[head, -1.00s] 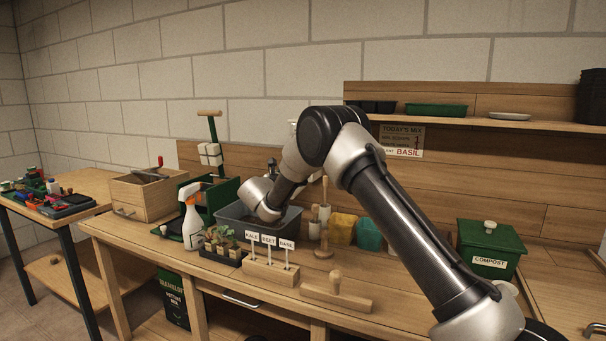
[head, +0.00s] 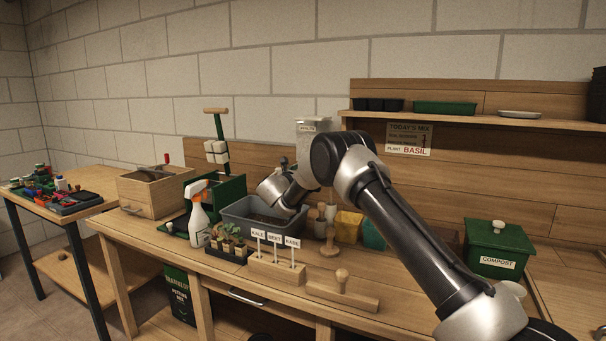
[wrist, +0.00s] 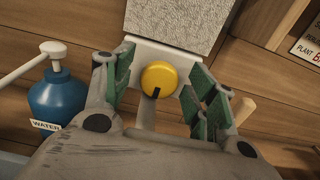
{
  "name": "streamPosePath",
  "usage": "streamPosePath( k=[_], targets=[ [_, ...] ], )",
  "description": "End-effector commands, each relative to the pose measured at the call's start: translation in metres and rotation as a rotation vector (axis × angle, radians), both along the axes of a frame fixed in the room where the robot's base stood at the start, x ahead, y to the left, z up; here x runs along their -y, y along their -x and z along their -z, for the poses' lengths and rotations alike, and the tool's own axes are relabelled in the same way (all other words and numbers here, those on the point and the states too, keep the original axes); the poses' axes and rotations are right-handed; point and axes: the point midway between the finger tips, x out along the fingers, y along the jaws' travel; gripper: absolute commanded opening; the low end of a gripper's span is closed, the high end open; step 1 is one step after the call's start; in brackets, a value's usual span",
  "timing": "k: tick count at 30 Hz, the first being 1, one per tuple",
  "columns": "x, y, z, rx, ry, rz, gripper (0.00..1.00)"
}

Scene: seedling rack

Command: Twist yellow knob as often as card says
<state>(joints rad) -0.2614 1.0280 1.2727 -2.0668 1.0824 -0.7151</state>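The yellow knob (wrist: 159,78) sits on the front of a pale dispenser (wrist: 180,20) in the wrist view, its dark pointer mark toward the bottom. In the head view the dispenser (head: 312,128) stands against the back wall; the knob is hidden there. My gripper (wrist: 158,85) is open, with green-padded fingers on both sides of the knob and visible gaps between. The card (head: 409,138) hangs on the back panel, headed "TODAY'S MIX", with small lines, a "1" at the right and "PLANT BASIL". Its smaller lines are hard to read. In the wrist view only its edge (wrist: 307,45) shows.
A blue water bottle (wrist: 57,98) stands left of my gripper in the wrist view. Below the arm are a grey tub (head: 235,222), a spray bottle (head: 198,220), seedlings and labelled markers (head: 277,262). A green compost bin (head: 497,249) stands at right.

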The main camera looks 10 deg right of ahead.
Motion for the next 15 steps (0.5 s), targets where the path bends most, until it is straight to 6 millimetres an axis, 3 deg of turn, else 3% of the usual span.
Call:
streamPosePath(
  k=[1, 7, 15],
  targets=[
    [0.0001, 0.0001, 0.0, 0.0, 0.0, 0.0, 0.48],
    [0.0, 0.0001, -0.0001, 0.0, 0.0, 0.0, 0.13],
    [0.0, 0.0003, -0.0001, 0.011, -0.015, 0.0, 0.12]
  ],
)
